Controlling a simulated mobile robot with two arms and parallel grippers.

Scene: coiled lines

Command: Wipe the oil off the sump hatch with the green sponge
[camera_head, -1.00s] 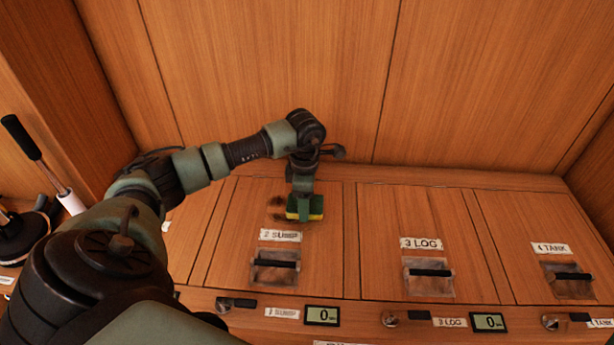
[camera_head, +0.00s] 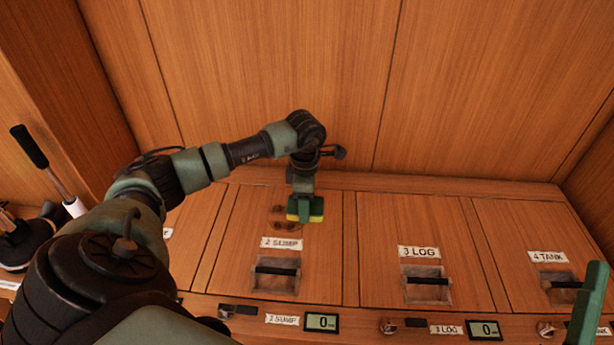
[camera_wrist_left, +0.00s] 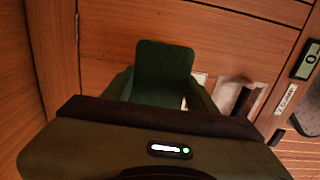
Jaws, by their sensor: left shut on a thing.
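The sump hatch (camera_head: 235,255) is a wooden lid labelled "2 SUMP" with a dark recessed handle (camera_head: 277,272). Dark brown oil smears (camera_head: 280,211) lie on its upper part, just left of the sponge and partly hidden by it. The green sponge (camera_head: 317,210), with a yellow layer, is held over the upper right of the hatch. Its dark green back (camera_wrist_left: 165,70) fills the middle of the left wrist view. My left gripper (camera_head: 303,193) is shut on the sponge from above. Contact between sponge and wood cannot be told.
The log hatch (camera_head: 385,235) and the tank hatch (camera_head: 505,220) lie to the right. A front ledge carries small displays (camera_head: 322,321) and knobs. A wooden wall (camera_head: 270,60) rises behind. A black-handled tool (camera_head: 30,146) stands at the left. A green part enters at the lower right.

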